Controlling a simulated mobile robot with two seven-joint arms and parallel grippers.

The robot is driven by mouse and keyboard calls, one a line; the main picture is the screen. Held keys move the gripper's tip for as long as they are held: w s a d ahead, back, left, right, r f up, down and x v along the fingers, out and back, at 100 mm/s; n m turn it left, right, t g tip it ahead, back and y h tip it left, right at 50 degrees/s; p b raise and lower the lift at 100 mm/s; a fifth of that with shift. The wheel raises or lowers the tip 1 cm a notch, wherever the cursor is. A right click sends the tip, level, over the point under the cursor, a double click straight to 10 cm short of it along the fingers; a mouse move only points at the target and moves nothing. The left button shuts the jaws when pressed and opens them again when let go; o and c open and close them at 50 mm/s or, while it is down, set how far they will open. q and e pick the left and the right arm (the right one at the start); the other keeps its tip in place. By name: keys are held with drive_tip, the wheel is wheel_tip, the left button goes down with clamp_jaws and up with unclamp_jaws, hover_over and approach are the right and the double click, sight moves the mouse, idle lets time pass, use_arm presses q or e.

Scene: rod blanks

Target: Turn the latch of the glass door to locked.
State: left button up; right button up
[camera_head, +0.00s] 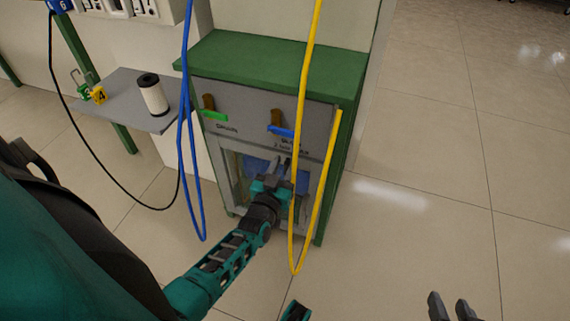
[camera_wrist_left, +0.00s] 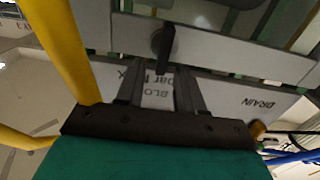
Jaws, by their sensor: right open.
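The glass door (camera_head: 243,178) is in the lower front of a green cabinet, partly hidden by my left gripper and the yellow hose. In the left wrist view, its grey frame (camera_wrist_left: 225,48) runs across the top, with the dark latch (camera_wrist_left: 163,44) on it. The latch lever points toward the bottom of that picture. My left gripper (camera_head: 284,163) is at the door's top edge. In the wrist view its fingers (camera_wrist_left: 158,78) are apart on either side of the lever's tip line, with a visible gap. My right gripper (camera_head: 451,302) is open and empty over the floor.
A yellow hose (camera_head: 303,100) hangs in front of the cabinet (camera_head: 290,65), close to my left gripper. A blue hose (camera_head: 184,120) hangs at left. Green (camera_head: 214,115) and blue (camera_head: 281,131) valve handles sit above the door. A grey shelf (camera_head: 118,97) holds a cylinder (camera_head: 154,98).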

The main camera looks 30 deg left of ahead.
use_arm(q)
clamp_jaws()
use_arm(e)
drive_tip(key=shift+s+f, duration=0.2)
drive_tip(key=shift+s, duration=0.1)
